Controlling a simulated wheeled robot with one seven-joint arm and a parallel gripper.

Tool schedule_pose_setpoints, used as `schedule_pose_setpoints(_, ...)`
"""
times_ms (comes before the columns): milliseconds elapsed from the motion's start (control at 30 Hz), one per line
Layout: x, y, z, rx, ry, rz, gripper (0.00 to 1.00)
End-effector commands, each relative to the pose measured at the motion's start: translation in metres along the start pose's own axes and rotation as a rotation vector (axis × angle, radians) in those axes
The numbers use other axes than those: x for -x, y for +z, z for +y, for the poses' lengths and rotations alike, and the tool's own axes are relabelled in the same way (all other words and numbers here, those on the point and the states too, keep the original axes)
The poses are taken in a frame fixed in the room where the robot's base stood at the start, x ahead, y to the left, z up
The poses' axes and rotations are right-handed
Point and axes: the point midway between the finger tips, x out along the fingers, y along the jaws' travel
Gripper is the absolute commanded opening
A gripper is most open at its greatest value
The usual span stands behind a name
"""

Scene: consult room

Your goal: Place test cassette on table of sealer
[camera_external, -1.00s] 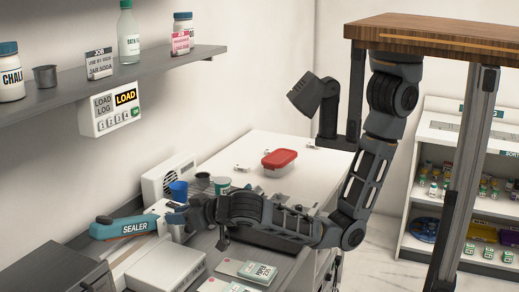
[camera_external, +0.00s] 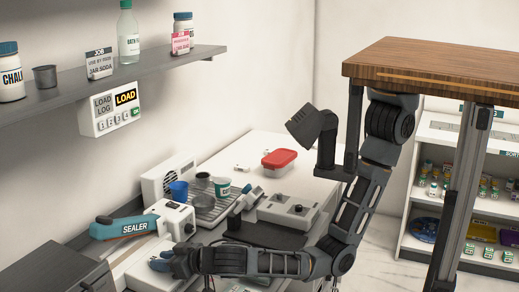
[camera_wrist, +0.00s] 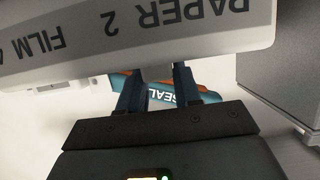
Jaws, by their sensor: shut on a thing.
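The sealer (camera_external: 125,228) stands on the counter at the left, with a teal arm and a white body. My gripper (camera_external: 159,263) is low over the pale front part of the sealer, its fingers pointing left. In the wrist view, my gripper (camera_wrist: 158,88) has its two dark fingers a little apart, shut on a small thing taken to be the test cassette. The cassette itself cannot be made out. A white slab (camera_wrist: 110,52) lettered PAPER 2 and FILM hides the fingertips. The sealer's teal arm (camera_wrist: 206,93) shows behind the fingers.
A dark grey box (camera_external: 58,272) stands at the near left. A red-lidded tub (camera_external: 279,159) sits on the far counter, which has clear room.

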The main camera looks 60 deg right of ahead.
Motion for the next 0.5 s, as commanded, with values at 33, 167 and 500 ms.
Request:
schedule_pose_setpoints(33, 0.0005, -0.0017, -0.0001, -0.001, 0.0, 0.0, 0.04)
schedule_pose_setpoints(167, 0.0001, -0.0011, 0.0001, -0.001, 0.0, 0.0, 0.04)
schedule_pose_setpoints(500, -0.0005, 0.0004, 0.0002, -0.001, 0.0, 0.0, 0.56)
